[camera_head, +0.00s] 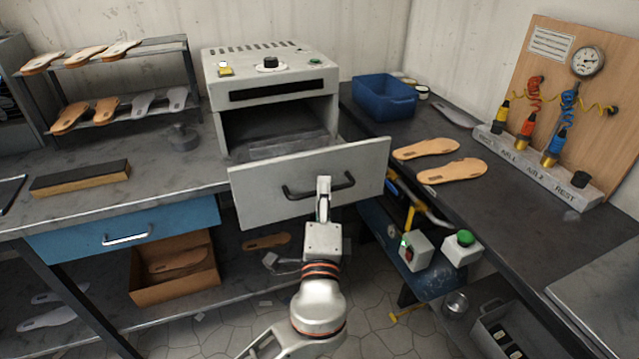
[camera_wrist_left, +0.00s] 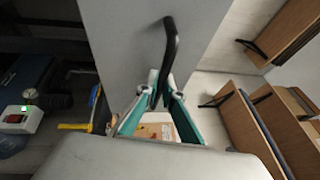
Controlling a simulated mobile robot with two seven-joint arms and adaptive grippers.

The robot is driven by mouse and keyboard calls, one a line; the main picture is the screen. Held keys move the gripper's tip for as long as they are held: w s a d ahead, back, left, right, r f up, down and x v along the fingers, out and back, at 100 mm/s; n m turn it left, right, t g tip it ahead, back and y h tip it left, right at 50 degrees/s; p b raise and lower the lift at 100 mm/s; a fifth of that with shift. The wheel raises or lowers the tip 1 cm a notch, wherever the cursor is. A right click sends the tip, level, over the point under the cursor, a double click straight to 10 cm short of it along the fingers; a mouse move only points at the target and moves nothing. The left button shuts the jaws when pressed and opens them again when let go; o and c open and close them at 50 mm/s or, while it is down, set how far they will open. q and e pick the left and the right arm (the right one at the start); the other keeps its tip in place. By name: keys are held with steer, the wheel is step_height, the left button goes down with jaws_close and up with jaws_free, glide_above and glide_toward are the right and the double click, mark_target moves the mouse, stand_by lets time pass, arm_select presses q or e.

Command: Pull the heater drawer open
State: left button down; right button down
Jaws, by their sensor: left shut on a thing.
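The heater (camera_head: 217,80) is a light grey box on the back worktop, with a dark slot and knobs on top. Its drawer (camera_head: 255,200) stands out from the body, and a dark opening shows behind the grey front panel. The black bar handle (camera_head: 345,183) is on that panel. My left gripper (camera_head: 324,187) is shut on the middle of the handle. In the left wrist view, the green-sided fingers (camera_wrist_left: 161,92) meet at the lower end of the visible black handle (camera_wrist_left: 170,45). The right gripper is in neither view.
A blue drawer (camera_head: 70,243) is under the worktop at left. A sole rack (camera_head: 150,47) stands behind it. A blue bin (camera_head: 385,98) and two tan soles (camera_head: 452,170) lie on the right worktop. A green-button box (camera_head: 461,250) is below the heater drawer's right side.

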arm_select(q)
steer(key=shift+s, duration=0.1)
steer(key=c, duration=2.2)
jaws_free()
steer(key=shift+o, duration=0.2)
steer(key=d+v, duration=0.1)
steer(key=v, duration=1.1)
steer(key=shift+a, duration=0.4)
